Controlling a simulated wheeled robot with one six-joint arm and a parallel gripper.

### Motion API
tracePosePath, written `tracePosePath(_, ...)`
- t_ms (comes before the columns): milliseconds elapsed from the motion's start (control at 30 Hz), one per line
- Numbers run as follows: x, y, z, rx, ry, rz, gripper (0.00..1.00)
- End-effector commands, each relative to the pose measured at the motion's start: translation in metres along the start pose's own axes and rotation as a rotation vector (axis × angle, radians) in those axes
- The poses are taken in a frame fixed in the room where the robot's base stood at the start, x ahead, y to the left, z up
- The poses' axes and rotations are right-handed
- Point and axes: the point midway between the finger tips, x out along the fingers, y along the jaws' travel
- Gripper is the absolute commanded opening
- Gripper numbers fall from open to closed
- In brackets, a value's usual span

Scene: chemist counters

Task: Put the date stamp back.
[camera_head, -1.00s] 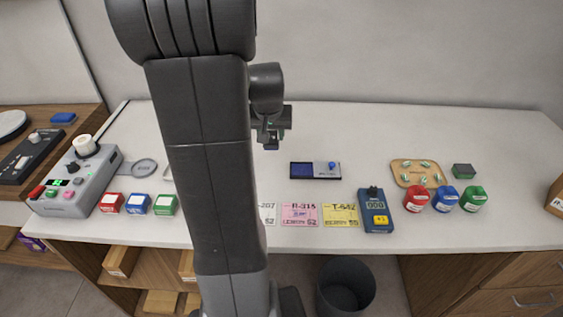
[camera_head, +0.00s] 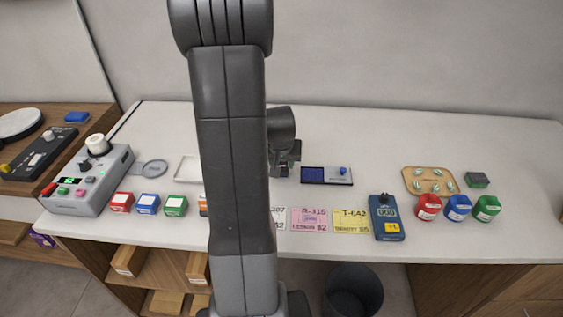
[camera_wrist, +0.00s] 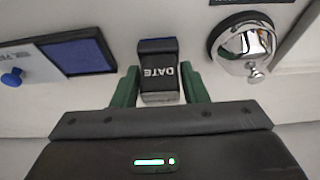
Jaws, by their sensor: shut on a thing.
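The date stamp (camera_wrist: 159,72) is a black block marked DATE with a blue top edge. It shows in the wrist view between the two green fingers of my gripper (camera_wrist: 160,86), which is shut on it. In the head view my gripper (camera_head: 286,164) is low over the counter, just left of the blue ink pad (camera_head: 326,175); the stamp cannot be made out there. The pad (camera_wrist: 82,54) lies left of the stamp in the wrist view. I cannot tell whether the stamp touches the counter.
A chrome bell (camera_wrist: 241,44) stands right of the stamp in the wrist view. Coloured cards (camera_head: 310,219), a blue handheld device (camera_head: 386,217) and a wooden tray (camera_head: 411,188) are to the right. A grey console (camera_head: 88,180) stands left. The back of the counter is clear.

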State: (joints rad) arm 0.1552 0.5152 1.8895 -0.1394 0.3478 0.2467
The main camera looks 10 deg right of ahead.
Motion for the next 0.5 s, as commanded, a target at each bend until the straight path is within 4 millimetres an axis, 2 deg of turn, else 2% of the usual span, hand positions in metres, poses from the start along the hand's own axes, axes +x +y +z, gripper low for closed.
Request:
tracePosePath(200,0.0043,0.0,0.0017,0.0,0.0,0.0,0.25)
tracePosePath(233,0.0028,0.0,0.0012,0.0,0.0,0.0,0.46)
tracePosePath(300,0.0024,0.0,0.0011,0.0,0.0,0.0,0.59)
tracePosePath(500,0.0024,0.0,0.001,0.0,-0.001,0.0,0.61)
